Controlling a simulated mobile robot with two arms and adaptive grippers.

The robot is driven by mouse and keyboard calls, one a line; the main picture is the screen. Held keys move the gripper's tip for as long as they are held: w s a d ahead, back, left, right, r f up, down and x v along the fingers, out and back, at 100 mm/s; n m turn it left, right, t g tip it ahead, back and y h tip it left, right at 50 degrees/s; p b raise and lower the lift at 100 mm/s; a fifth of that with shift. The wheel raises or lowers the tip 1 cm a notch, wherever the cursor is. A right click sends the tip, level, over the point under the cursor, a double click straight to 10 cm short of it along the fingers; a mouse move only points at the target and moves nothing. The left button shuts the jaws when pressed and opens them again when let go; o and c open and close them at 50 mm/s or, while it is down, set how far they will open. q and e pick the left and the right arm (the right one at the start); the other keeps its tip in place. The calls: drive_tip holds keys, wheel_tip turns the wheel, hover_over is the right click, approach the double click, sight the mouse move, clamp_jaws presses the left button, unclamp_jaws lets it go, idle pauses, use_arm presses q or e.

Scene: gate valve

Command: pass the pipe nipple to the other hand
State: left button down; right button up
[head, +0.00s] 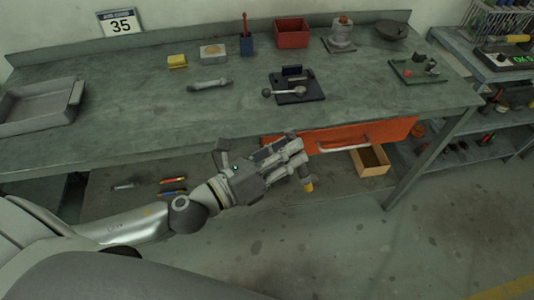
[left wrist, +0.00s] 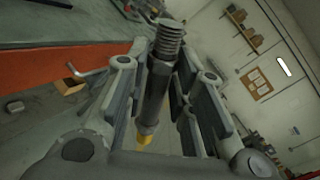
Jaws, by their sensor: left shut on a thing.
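My left gripper (head: 296,158) reaches in from the left, in front of the workbench's front edge. It is shut on the pipe nipple (head: 305,177), a short grey pipe that hangs below the fingers with a yellow lower end. In the left wrist view the pipe nipple (left wrist: 156,85) stands between the two fingers of the left gripper (left wrist: 160,80). Its threaded grey end points up and its yellow end points down. The fingers hide part of its middle in the head view. My right gripper is not in view.
A wooden box (head: 371,162) sits below the drawer. A grey tray (head: 40,105), red bin (head: 292,35) and several tools lie on the bench. The floor in front is clear.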

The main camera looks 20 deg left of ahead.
use_arm(q)
drive_tip(key=shift+w+d+r+m+g+h, duration=1.25)
drive_tip(key=shift+w+d+m+g+h, duration=0.6)
drive_tip(key=shift+d+m+g+h, duration=1.45)
drive_tip(key=w+d+r+n+t+y, duration=0.2)
drive_tip(key=d+r+n+t+y, duration=0.1)
drive_tip(key=r+n+t+y, duration=0.6)
drive_tip(key=n+y, duration=0.4)
drive_tip(key=y, duration=0.3)
drive_tip(key=shift+r+t+y, duration=0.4)
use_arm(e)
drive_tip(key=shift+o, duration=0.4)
